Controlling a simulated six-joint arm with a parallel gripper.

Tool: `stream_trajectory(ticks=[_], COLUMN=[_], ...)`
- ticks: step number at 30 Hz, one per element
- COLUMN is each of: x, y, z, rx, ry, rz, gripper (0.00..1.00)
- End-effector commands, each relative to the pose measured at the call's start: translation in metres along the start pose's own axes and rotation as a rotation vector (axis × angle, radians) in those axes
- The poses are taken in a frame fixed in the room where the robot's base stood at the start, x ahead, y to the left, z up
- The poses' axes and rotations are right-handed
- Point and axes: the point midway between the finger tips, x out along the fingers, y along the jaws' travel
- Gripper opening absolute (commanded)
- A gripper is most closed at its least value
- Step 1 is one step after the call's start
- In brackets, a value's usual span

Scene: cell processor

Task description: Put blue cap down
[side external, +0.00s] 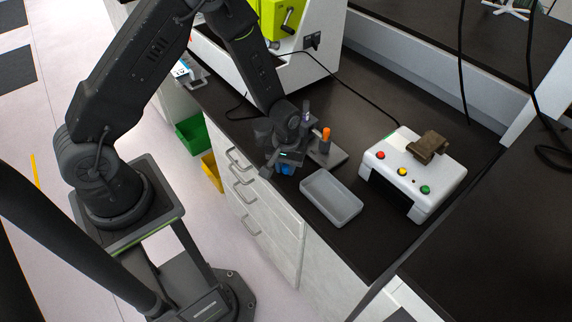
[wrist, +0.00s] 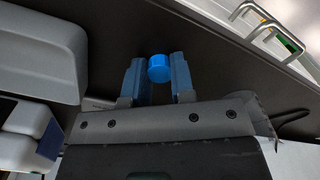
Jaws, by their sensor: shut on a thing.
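The blue cap (wrist: 159,68) shows in the wrist view between the two fingertips of my gripper (wrist: 157,77). The fingers are shut on it. In the side external view my gripper (side external: 283,162) is low over the dark counter near its front edge, left of the grey tray. The cap (side external: 286,170) shows there only as a small blue patch under my gripper. Whether the cap touches the counter is hard to tell.
The empty grey tray (side external: 331,215) lies close to the right. A grey holder (side external: 335,158) with an orange-topped tube (side external: 326,134) stands just behind. A white box with coloured buttons (side external: 440,185) is farther right. The counter's front edge, above drawers (side external: 262,215), is near.

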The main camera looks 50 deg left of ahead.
Motion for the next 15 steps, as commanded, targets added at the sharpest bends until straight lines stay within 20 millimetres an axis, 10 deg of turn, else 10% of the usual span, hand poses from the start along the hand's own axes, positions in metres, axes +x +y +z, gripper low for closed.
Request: stream_trajectory(ticks=[6,7,15], x=[0.0112,0.0112,0.0071], y=[-0.0007,-0.0006,0.0], z=[0.0005,0.0004,-0.0007], rx=[0.0,0.0,0.0], ry=[0.0,0.0,0.003], rz=[0.0,0.0,0.002], gripper=[0.0,0.24,0.42])
